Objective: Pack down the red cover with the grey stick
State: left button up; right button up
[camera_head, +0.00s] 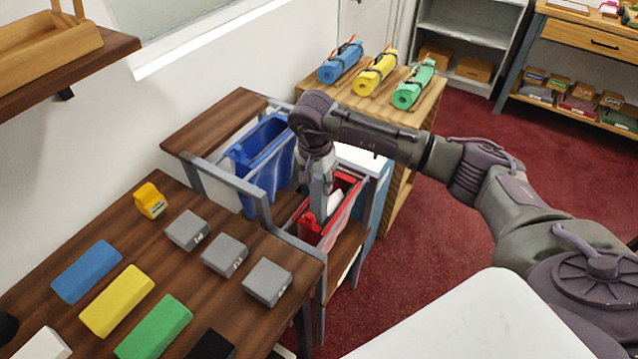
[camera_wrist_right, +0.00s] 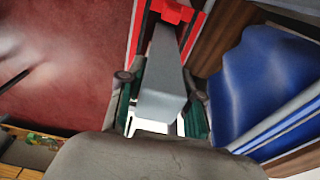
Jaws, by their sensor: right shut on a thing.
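My right gripper (camera_head: 319,172) points down over the red bin (camera_head: 350,212), which stands in a metal-framed rack beside the counter. It is shut on the grey stick (camera_head: 320,198). In the right wrist view the grey stick (camera_wrist_right: 164,75) runs away from the fingers (camera_wrist_right: 164,112) into the space between the red side edges (camera_wrist_right: 137,30). A small red piece (camera_wrist_right: 172,12) shows at the stick's far end; I cannot tell whether they touch. I cannot clearly tell the red cover from the red bin. A pale piece shows inside the bin. My left gripper is not in view.
A blue bin (camera_head: 262,170) stands beside the red one; its blue surface (camera_wrist_right: 262,80) is close in the wrist view. The counter (camera_head: 75,235) holds coloured blocks, grey blocks (camera_head: 225,255) and a yellow item (camera_head: 150,201). Rolled bundles (camera_head: 376,73) lie on a wooden cabinet behind.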

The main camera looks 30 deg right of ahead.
jog(key=shift+r+p, duration=2)
jog(key=shift+r, duration=2.05)
